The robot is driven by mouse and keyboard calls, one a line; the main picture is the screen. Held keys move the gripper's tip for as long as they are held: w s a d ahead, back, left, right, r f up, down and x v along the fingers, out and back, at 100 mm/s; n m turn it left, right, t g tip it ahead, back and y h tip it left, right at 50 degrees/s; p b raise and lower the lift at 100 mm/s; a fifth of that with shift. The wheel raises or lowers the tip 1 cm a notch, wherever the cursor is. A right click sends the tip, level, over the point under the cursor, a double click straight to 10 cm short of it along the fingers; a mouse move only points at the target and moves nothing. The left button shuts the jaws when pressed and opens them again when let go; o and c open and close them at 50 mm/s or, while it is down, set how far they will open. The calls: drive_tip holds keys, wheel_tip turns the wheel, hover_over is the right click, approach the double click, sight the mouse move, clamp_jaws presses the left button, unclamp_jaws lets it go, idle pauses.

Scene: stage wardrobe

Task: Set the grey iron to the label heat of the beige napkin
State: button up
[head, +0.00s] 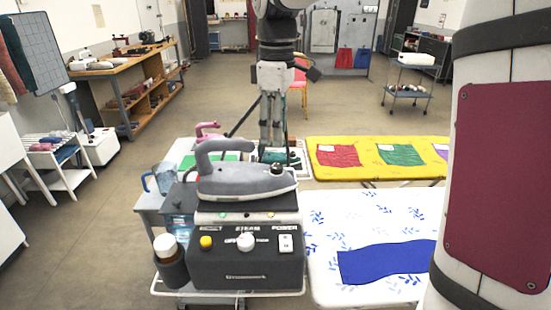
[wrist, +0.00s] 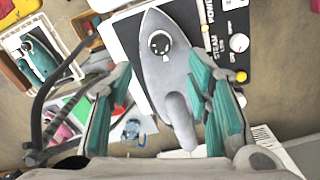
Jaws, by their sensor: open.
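The grey iron (head: 247,183) rests on top of a dark steam station (head: 245,262). In the wrist view the iron (wrist: 172,75) lies below the fingers, with a round dark dial (wrist: 160,43) on its body. The dial's setting is too small to read. My gripper (head: 272,150) is behind the iron in the head view. In the wrist view my gripper (wrist: 163,88) is open and empty, its teal-padded fingers on either side of the iron's handle in the picture. I cannot make out a beige napkin or its label in either view.
The station has a yellow button (head: 206,242), a white knob (head: 246,241) and a power switch (head: 285,242). A yellow board (head: 375,171) holds red, green and purple cloths with pale patches. A blue cloth (head: 385,263) lies on a patterned board. A pink iron (head: 207,131) stands behind.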

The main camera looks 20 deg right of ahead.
sight(277, 166)
wheel_tip(277, 166, down, 8)
drive_tip(key=shift+f, duration=0.15)
idle(0.3)
clamp_jaws()
